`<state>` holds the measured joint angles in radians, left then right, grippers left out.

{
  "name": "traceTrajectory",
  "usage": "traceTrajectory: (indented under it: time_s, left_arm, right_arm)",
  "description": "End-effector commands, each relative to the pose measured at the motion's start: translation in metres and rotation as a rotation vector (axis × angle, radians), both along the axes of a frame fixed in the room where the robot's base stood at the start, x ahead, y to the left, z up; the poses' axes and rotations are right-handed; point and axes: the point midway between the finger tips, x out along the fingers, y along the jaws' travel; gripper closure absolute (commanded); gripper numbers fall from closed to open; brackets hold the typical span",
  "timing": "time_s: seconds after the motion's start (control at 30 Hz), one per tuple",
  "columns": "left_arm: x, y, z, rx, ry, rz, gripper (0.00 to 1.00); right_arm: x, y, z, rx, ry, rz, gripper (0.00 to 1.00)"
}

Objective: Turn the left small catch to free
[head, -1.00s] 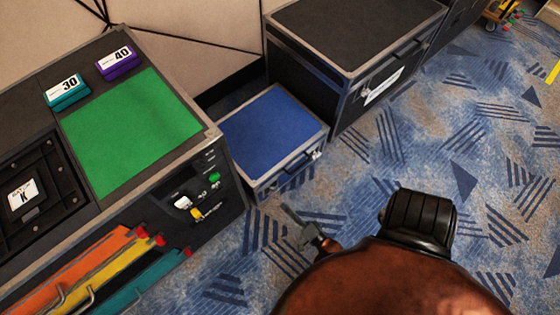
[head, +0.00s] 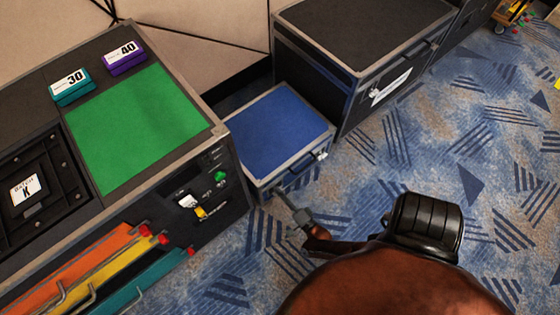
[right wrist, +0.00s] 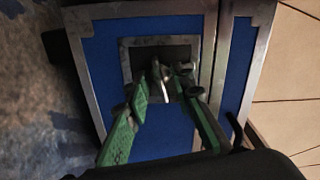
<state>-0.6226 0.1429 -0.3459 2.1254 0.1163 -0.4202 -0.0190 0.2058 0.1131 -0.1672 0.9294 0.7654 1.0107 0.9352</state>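The blue-topped case (head: 275,128) stands low on the floor between two black cabinets. Its right catch (head: 321,154) shows on the front edge in the head view; the left front corner is partly hidden by my right gripper (head: 288,205). In the right wrist view a small silver catch (right wrist: 164,80) sits in a recessed metal plate on the blue face. My right gripper (right wrist: 168,88) has its green fingers apart, one on either side of that catch. I cannot tell whether they touch it. My left gripper is not in view.
At left a black cabinet with a green mat (head: 135,128) holds a teal box (head: 72,87) and a purple box (head: 124,57). A larger black case (head: 365,45) stands behind right.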

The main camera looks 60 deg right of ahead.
Motion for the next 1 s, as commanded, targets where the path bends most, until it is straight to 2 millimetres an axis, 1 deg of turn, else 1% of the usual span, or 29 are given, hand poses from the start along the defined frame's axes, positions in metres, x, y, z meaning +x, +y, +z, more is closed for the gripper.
traceTrajectory:
  time_s: [0.07,0.4,0.77,1.0]
  left_arm:
    - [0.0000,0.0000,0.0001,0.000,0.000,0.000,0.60]
    - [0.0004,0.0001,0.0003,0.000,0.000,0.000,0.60]
    - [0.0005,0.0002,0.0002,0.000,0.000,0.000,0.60]
    - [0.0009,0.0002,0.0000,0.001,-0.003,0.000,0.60]
  right_arm:
    - [0.0001,0.0000,0.0002,0.000,0.000,0.000,0.78]
    - [-0.0001,0.0004,0.0000,0.000,0.000,0.001,1.00]
    - [-0.0004,0.0007,-0.0003,-0.024,0.010,0.002,1.00]
    - [-0.0007,0.0006,-0.0008,-0.134,0.056,0.001,1.00]
